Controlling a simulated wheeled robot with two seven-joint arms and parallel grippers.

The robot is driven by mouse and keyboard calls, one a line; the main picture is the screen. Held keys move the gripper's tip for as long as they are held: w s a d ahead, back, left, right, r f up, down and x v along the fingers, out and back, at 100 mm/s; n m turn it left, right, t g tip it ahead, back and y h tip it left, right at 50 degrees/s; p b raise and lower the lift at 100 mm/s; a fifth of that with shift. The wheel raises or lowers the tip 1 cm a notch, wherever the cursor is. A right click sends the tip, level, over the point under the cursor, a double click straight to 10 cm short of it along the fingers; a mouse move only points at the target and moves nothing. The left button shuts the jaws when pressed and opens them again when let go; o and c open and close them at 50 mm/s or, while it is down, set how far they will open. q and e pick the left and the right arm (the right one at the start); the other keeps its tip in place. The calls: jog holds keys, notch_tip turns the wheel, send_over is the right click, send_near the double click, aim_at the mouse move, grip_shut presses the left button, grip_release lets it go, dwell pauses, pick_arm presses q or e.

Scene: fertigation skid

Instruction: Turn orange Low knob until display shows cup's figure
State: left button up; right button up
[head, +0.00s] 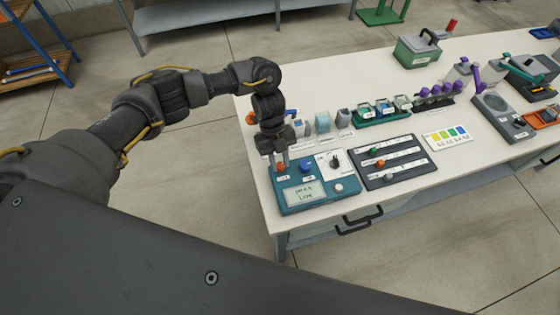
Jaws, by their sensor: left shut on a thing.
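A teal meter box (318,204) stands at the table's near left corner. The orange knob (281,168) is on its top left, and my left gripper (280,161) reaches down from above, shut on it. A blue knob (306,167) sits just right of it. The pale display (304,194) in front has two lines of dark text; the lower seems to read "Low", the figure is too small to read surely. Small cups (323,123) stand behind the meter; I cannot read any figure on them. My right gripper is out of view.
The meter also has a black dial (336,162) and a white button (339,187). Right of it lies a dark slider panel (404,175) with orange, grey and other knobs. Racks of vials (382,112), a colour chart (449,138) and a green-grey box (416,50) stand farther off.

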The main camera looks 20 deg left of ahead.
pick_arm(q)
jog(key=shift+w+r, duration=0.15)
jog(key=o, duration=1)
jog(key=b+v, duration=0.1)
jog(key=v, duration=0.9)
jog(key=shift+r+b, duration=0.25)
jog(key=shift+b, duration=0.05)
jog(key=shift+w+f, duration=0.1)
